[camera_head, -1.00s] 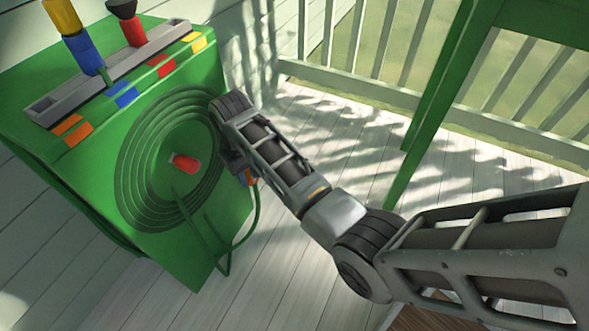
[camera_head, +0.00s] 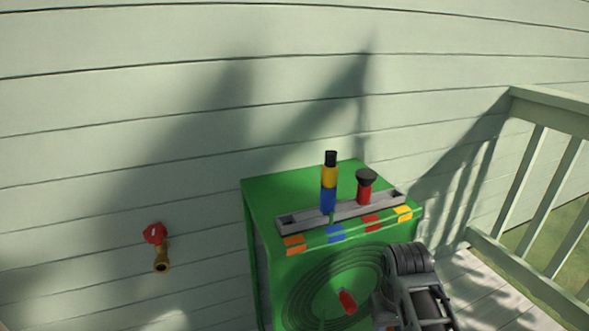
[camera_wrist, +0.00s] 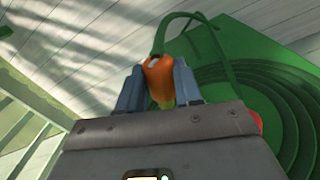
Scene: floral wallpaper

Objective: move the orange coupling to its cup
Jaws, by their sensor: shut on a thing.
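My gripper (camera_wrist: 158,84) is shut on the orange coupling (camera_wrist: 158,70), which has a green hose running from its far end in the wrist view. In the head view my arm hides the gripper and coupling. The grey rail (camera_head: 345,211) on top of the green hose box has colour patches along its front edge. The orange patch (camera_head: 295,245) is at the left end, below an empty rectangular cup opening (camera_head: 289,220). The held coupling is apart from the rail.
A stacked blue and yellow piece with a black top (camera_head: 329,185) stands by the blue patch. A red piece with a black flared top (camera_head: 365,187) stands by the red patch. A red crank knob (camera_head: 347,301) juts from the box front. A wall tap (camera_head: 160,250) is left.

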